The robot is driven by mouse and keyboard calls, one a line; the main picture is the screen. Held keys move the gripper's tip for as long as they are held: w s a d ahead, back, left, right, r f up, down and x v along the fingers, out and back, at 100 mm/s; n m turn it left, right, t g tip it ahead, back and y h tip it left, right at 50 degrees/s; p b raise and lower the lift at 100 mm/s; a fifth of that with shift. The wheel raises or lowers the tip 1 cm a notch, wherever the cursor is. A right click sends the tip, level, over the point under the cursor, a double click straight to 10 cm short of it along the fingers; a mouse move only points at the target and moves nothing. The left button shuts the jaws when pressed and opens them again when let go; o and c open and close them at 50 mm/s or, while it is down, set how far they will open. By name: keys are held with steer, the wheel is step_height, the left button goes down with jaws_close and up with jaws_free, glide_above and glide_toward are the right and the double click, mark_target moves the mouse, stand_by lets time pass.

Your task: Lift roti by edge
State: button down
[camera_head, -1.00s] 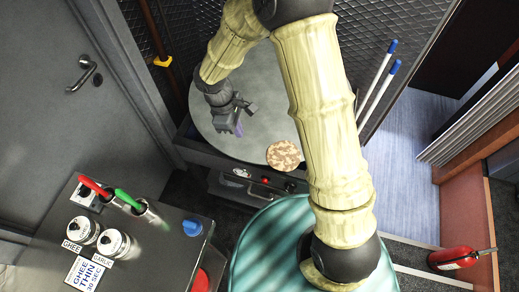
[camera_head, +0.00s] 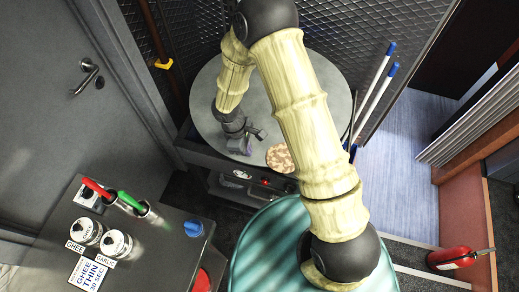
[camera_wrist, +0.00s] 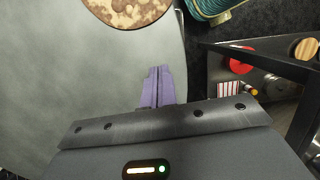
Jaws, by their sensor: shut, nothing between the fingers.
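The roti (camera_head: 279,157) is a round, brown-spotted flatbread lying flat on the round grey griddle plate (camera_head: 290,90), near its front edge. My arm covers part of it in the head view. In the wrist view the roti (camera_wrist: 128,8) is at the top, cut off by the frame. My gripper (camera_head: 247,148) is low over the plate, left of the roti. In the wrist view its purple fingers (camera_wrist: 158,75) are together with nothing between them, pointing towards the roti with a gap of bare plate between. I cannot tell whether the fingertips touch the plate.
A teal round surface (camera_head: 262,245) is in front of the griddle. A dark counter (camera_head: 150,255) at the lower left holds ghee and garlic pots (camera_head: 86,230) and red- and green-handled tools. Blue-tipped rods (camera_head: 378,90) stand right of the griddle. The plate's left side is clear.

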mark_target(266, 157)
steer(key=d, duration=0.2)
steer(key=s+d+p, duration=0.1)
steer(key=d, duration=0.1)
steer(key=shift+s+f, duration=0.1)
steer(key=shift+d+f+b, duration=0.15)
steer(key=shift+d+b, duration=0.15)
steer(key=shift+d, duration=0.35)
steer(key=shift+s+d, duration=0.2)
steer(key=shift+s, duration=0.05)
